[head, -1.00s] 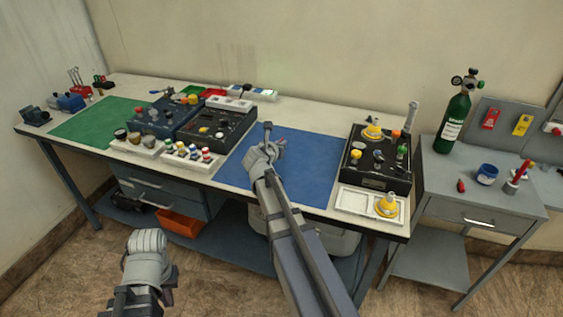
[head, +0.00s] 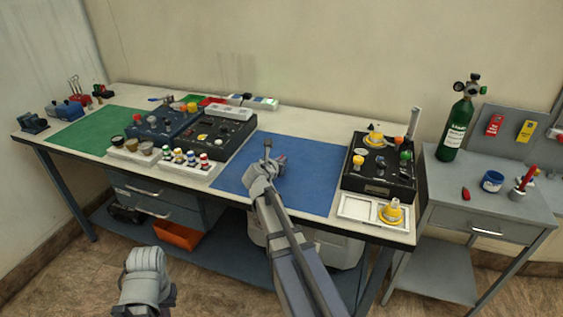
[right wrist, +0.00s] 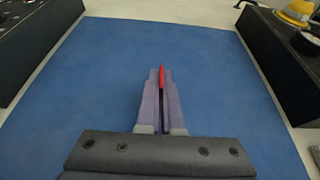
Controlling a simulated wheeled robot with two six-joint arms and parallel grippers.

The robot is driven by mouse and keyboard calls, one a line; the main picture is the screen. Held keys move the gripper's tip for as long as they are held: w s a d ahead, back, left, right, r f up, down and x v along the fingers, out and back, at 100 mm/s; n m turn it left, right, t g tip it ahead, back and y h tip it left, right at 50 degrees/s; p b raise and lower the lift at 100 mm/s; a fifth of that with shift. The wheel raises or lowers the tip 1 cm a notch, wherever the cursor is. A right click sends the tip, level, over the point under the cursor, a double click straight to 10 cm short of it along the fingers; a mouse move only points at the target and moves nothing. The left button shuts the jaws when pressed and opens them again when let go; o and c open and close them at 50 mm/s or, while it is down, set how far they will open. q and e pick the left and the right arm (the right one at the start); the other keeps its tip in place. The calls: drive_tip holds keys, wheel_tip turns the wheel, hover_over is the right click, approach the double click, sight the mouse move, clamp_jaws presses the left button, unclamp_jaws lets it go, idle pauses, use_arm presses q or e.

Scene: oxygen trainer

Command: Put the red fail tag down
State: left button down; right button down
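The red fail tag (right wrist: 162,76) shows as a thin red sliver, seen edge-on, between the fingertips of my right gripper (right wrist: 162,84) in the right wrist view. The fingers are nearly together on it. In the head view my right gripper (head: 281,159) is over the blue mat (head: 312,190); the tag is mostly hidden there. I cannot tell whether the tag touches the mat. My left arm shows at the lower left, off the bench, and its fingers are not visible.
The blue mat is clear around the gripper. A black panel unit (head: 378,185) and a white tray (head: 358,209) stand to its right, another dark panel unit (head: 216,134) to its left. A green cylinder (head: 457,129) stands on the grey side table (head: 470,205).

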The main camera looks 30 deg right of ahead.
drive_tip(key=c, duration=1.1)
unclamp_jaws()
drive_tip(key=shift+r+p, duration=0.2)
drive_tip(key=shift+p, duration=0.1)
drive_tip(key=p+v, duration=0.4)
drive_tip(key=v, duration=0.8)
drive_tip(key=shift+p, duration=0.3)
drive_tip(key=s+a+f+m+g+y, duration=0.3)
drive_tip(key=s+a+m, duration=0.3)
drive_tip(key=a, duration=0.3)
drive_tip(key=s+a+f+m+g+y, duration=0.3)
drive_tip(key=s+a+f+m, duration=0.3)
drive_tip(key=s+a+m, duration=0.1)
drive_tip(key=s+a+f+m+g+y, duration=0.3)
drive_tip(key=s+a+m, duration=0.3)
drive_tip(key=a+m, duration=0.3)
drive_tip(key=shift+s+a+f, duration=0.2)
drive_tip(key=shift+a+f, duration=0.15)
drive_tip(key=shift+a, duration=0.4)
drive_tip(key=shift+s+a+f, duration=0.2)
drive_tip(key=shift+a+f, duration=0.2)
drive_tip(key=shift+a, duration=0.4)
